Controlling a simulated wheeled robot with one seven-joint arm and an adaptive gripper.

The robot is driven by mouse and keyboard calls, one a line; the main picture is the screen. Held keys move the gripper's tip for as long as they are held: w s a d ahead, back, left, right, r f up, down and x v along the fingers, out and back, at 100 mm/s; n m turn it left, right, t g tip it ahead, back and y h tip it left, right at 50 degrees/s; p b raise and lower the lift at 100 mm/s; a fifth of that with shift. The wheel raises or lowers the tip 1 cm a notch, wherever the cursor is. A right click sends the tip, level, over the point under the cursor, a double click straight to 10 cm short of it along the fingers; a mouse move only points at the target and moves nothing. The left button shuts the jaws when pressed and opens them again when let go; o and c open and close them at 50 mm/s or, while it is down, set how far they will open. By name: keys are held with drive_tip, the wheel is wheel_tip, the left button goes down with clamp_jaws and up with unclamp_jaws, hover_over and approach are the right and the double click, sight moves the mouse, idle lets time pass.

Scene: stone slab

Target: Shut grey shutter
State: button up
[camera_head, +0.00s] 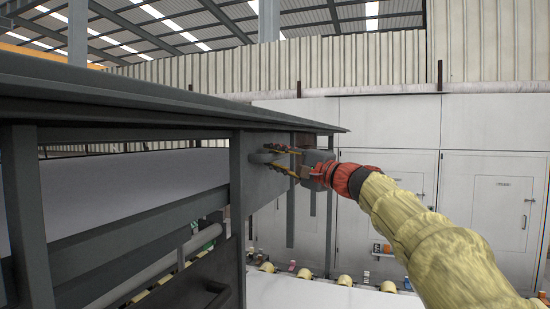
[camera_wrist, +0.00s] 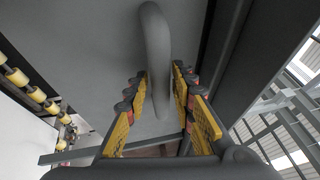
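The grey shutter (camera_wrist: 95,35) shows in the wrist view as a flat grey panel with a thick curved grey handle (camera_wrist: 157,40). In the head view, the handle (camera_head: 262,156) sticks out from the dark grey end of the structure, near its upper right corner. My gripper (camera_head: 280,160) reaches it from the right. In the wrist view my gripper (camera_wrist: 160,88) has its yellow-padded fingers apart, one on each side of the handle. The handle lies between the fingertips; firm contact on both sides does not show. The palm end hides the bottom of the wrist view.
A dark grey slab-like top (camera_head: 150,95) overhangs the structure just above my gripper. Grey posts (camera_head: 237,200) stand below it. Yellow rollers (camera_head: 345,281) line a white surface (camera_head: 300,293) beneath. White wall panels (camera_head: 490,130) stand behind, with open space between.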

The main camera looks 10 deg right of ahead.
clamp_jaws()
idle(0.6)
